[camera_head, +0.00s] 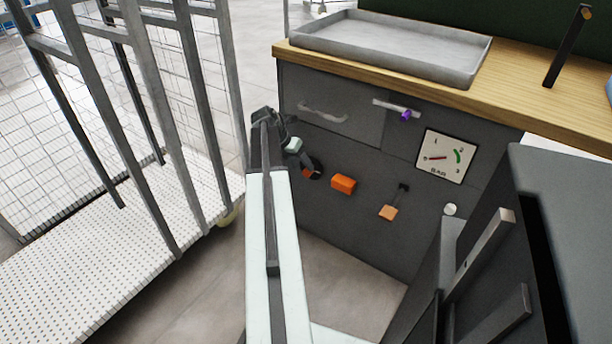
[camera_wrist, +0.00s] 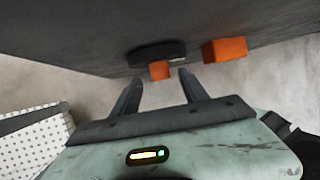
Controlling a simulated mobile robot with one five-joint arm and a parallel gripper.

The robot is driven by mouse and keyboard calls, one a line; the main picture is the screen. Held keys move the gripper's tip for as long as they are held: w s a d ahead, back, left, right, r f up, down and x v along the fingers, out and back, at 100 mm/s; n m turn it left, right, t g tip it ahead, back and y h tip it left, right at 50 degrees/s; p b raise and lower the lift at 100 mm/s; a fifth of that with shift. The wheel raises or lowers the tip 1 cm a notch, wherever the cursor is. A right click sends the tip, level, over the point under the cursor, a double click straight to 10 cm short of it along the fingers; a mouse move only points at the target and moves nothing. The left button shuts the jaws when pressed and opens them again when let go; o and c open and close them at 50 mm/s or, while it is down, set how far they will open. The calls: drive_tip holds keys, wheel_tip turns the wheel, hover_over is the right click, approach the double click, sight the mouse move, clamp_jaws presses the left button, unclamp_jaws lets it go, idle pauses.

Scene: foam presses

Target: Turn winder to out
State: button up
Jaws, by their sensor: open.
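The winder appears to be the dark round disc (camera_head: 316,165) with an orange handle (camera_head: 308,173) on the grey front panel. In the wrist view the disc (camera_wrist: 150,54) is seen edge-on, with its orange handle (camera_wrist: 160,70) jutting out toward me. My gripper (camera_wrist: 157,80) is open, its two dark fingers pointing at the panel. The handle shows between the fingertips in the wrist view; I cannot tell whether either finger touches it. In the head view my gripper (camera_head: 304,158) partly covers the disc. No "out" marking is readable.
An orange block (camera_wrist: 225,50) sits right of the disc. Further right are a lever with an orange end (camera_head: 388,212), a gauge (camera_head: 446,156) and a purple knob (camera_head: 405,115). A wire cage cart (camera_head: 150,130) stands left, a dark cabinet (camera_head: 570,230) right.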

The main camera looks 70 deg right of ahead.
sight(306, 169)
drive_tip(key=b+x, duration=0.2)
drive_tip(key=x, duration=0.1)
drive_tip(key=shift+f, duration=0.3)
drive_tip(key=shift+r, duration=0.1)
clamp_jaws()
drive_tip(key=shift+s+d, duration=0.1)
drive_tip(key=shift+d, duration=0.05)
